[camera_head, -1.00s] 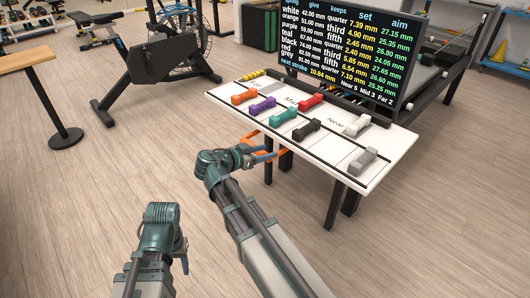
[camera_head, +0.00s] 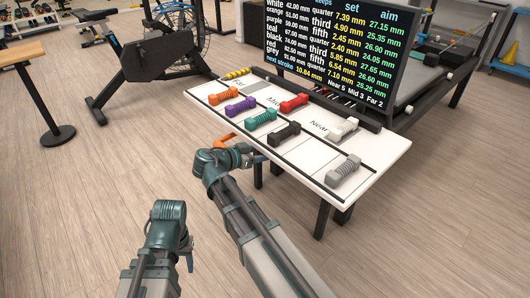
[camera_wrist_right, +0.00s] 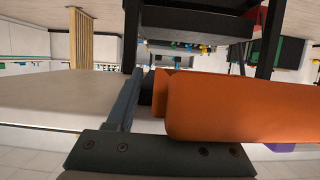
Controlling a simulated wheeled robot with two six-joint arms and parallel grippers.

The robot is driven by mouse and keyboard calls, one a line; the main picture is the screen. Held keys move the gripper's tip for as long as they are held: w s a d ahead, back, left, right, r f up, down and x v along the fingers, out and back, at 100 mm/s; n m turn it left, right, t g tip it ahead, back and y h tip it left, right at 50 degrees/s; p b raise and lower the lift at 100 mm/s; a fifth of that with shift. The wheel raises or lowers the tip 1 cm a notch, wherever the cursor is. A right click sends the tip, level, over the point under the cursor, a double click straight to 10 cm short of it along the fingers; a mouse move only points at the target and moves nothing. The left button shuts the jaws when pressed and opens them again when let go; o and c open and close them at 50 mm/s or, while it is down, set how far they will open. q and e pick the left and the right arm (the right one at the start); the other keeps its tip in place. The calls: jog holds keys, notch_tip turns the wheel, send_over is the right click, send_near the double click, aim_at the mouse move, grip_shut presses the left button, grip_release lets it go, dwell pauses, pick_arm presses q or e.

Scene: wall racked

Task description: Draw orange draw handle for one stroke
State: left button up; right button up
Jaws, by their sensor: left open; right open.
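An orange draw handle (camera_head: 222,141) shows low at the front edge of the white table (camera_head: 312,158). My right gripper (camera_head: 252,157) is at that edge, just right of the handle in the head view, and open. In the right wrist view the orange handle (camera_wrist_right: 240,105) looms large and close on the right side. One dark finger stands at left with a gap to the handle; the other finger is not clearly seen. My left gripper (camera_head: 187,254) hangs open and empty, low, well away from the table.
On the table stand several dumbbell-shaped pieces, among them an orange piece (camera_head: 222,96), a purple piece (camera_head: 240,105) and a grey piece (camera_head: 343,171). A black board (camera_head: 335,50) with numbers stands behind. An exercise machine (camera_head: 160,55) is at left.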

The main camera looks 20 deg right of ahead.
grip_shut()
dwell(0.5)
dwell(0.4)
